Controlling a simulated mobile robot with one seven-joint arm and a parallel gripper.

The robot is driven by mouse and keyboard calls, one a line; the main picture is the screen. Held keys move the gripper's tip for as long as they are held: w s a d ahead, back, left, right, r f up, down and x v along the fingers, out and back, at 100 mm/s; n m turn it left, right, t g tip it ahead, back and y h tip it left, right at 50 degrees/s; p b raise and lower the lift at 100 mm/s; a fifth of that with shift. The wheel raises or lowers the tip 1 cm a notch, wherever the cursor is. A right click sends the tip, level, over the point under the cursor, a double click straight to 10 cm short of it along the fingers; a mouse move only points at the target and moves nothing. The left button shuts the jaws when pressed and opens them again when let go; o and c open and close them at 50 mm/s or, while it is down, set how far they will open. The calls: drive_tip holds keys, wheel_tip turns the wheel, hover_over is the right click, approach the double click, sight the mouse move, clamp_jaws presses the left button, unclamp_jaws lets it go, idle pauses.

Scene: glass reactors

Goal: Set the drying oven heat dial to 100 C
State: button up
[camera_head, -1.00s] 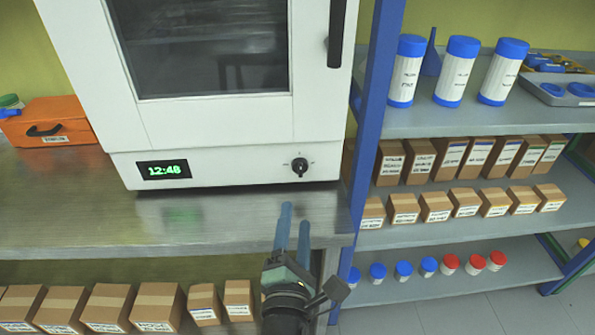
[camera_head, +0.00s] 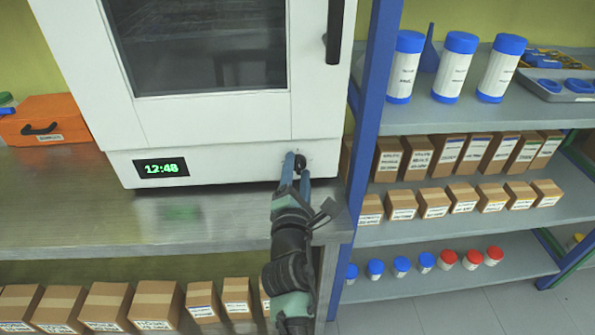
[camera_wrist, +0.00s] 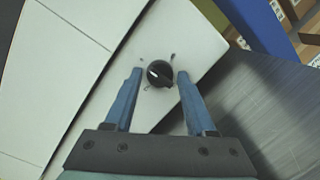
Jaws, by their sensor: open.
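The drying oven (camera_head: 220,120) is a white cabinet with a dark window, standing on a metal bench. Its black heat dial (camera_wrist: 159,73) sits on the lower right of the front panel, with a light pointer line and small marks around it. In the head view the dial (camera_head: 301,163) is partly hidden by my fingers. My gripper (camera_wrist: 158,76) is open, with one blue finger on each side of the dial. In the wrist view a gap shows on both sides, wider on the left. My gripper also shows in the head view (camera_head: 296,160).
An orange case (camera_head: 44,120) stands left of the oven. A blue post (camera_head: 371,120) and shelves with boxes and bottles stand close on the right. The bench front (camera_head: 200,225) is clear.

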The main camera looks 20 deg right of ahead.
clamp_jaws()
idle(0.3)
